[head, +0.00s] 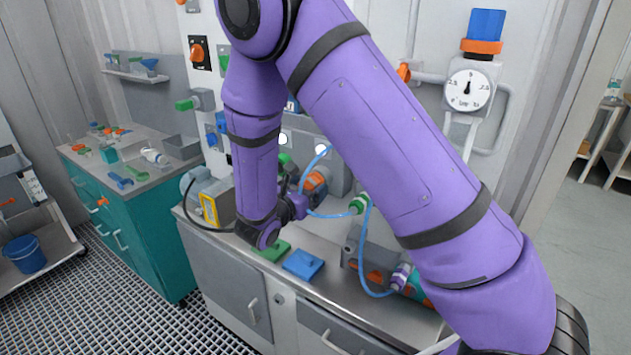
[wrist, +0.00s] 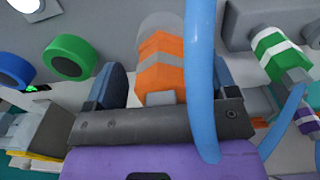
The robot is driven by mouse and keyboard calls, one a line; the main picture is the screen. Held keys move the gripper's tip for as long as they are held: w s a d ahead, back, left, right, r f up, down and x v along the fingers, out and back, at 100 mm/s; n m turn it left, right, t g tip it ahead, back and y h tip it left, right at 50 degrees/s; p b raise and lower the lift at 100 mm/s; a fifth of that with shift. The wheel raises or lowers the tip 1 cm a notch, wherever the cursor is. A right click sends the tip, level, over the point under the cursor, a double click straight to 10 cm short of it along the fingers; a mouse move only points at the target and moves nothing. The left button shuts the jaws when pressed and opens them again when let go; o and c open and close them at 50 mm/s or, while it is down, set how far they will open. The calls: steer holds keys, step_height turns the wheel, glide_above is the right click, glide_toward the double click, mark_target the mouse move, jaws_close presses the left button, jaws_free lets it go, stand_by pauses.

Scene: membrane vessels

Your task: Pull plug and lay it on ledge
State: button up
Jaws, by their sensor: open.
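An orange plug with grey bands (wrist: 160,78) stands out from the grey panel in the wrist view. In the head view its orange body (head: 315,183) shows just right of my gripper (head: 297,203), low on the wall unit. In the wrist view my gripper (wrist: 167,72) is open, with one dark blue finger on each side of the plug and a visible gap on the left. A blue hose (wrist: 202,90) crosses in front of the right finger and hides much of it. I cannot tell which surface is the ledge; a grey steel counter (head: 338,288) lies below.
Green-and-white (wrist: 277,50) and purple-and-white (head: 400,276) connectors sit to the right on blue hose. Green (head: 270,249) and blue (head: 303,264) blocks lie on the counter. A yellow-faced device (head: 221,207) stands left. My arm hides much of the middle.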

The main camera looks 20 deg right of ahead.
steer(key=shift+d+r, duration=0.15)
steer(key=shift+d, duration=0.6)
steer(key=shift+c, duration=0.3)
steer(key=c, duration=1.4)
steer(key=shift+o, duration=0.2)
steer(key=shift+g, duration=0.3)
steer(key=shift+s+a+f, duration=0.25)
steer(key=shift+s+a, duration=0.15)
steer(key=shift+a, duration=0.05)
steer(key=shift+s+a+r, duration=0.1)
steer(key=shift+s+a, duration=0.2)
steer(key=shift+s, duration=0.05)
steer(key=shift+s+a, duration=0.25)
steer(key=shift+a, duration=0.45)
steer(key=shift+v, duration=1.2)
